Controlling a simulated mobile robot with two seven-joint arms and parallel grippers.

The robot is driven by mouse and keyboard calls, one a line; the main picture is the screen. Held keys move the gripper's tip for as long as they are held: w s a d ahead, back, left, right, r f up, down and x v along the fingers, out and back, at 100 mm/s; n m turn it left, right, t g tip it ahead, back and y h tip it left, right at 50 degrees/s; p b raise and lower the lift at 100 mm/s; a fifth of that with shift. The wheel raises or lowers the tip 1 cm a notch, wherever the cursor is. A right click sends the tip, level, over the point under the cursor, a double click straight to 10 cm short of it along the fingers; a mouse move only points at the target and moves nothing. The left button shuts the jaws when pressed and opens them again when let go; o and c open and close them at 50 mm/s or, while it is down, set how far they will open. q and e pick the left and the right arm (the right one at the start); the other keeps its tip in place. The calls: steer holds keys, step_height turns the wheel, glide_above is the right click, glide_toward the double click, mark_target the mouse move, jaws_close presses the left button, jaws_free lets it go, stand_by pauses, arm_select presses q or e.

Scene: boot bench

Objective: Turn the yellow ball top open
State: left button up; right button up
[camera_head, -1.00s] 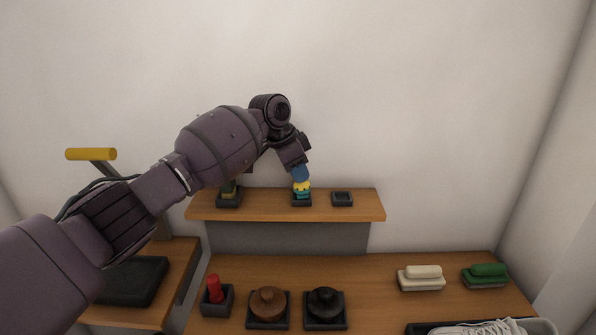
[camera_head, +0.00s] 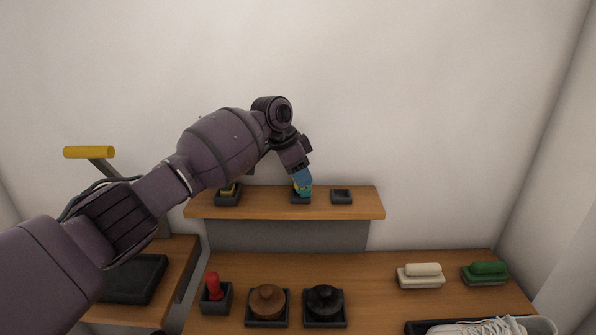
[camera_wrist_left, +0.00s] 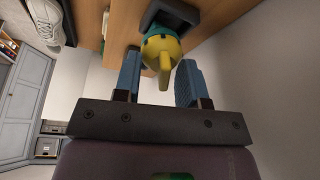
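The yellow ball top (camera_wrist_left: 160,48), with a yellow stub pointing toward the camera, sits on a teal body (camera_wrist_left: 160,29) in a dark square holder (camera_wrist_left: 178,12) in the left wrist view. In the head view, the holder stands on the raised wooden shelf, and my left gripper (camera_head: 302,177) comes down from above and largely hides the top. In the left wrist view, the blue fingers of my left gripper (camera_wrist_left: 160,72) are apart, one on each side of the yellow top. A gap shows beside the right finger; I cannot tell whether the left one touches. My right gripper is not in view.
On the shelf (camera_head: 240,208), an empty dark holder (camera_head: 341,197) is just right of the ball top, and another holder (camera_head: 228,197) with a yellowish item stands left. Below are a red-handled item (camera_head: 213,287), two round lidded pots and brushes. The wall is close behind.

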arm_select(q)
steer(key=shift+w, duration=0.1)
steer(key=shift+f, duration=0.15)
steer(key=shift+p+v, duration=0.8)
steer(key=shift+v, duration=0.65)
steer(key=s+v, duration=0.1)
steer(key=v, duration=0.9)
steer(key=shift+d, duration=0.15)
steer(key=shift+f, duration=0.1)
steer(key=b+v, duration=0.1)
steer(key=v, duration=1)
steer(key=shift+b, duration=0.3)
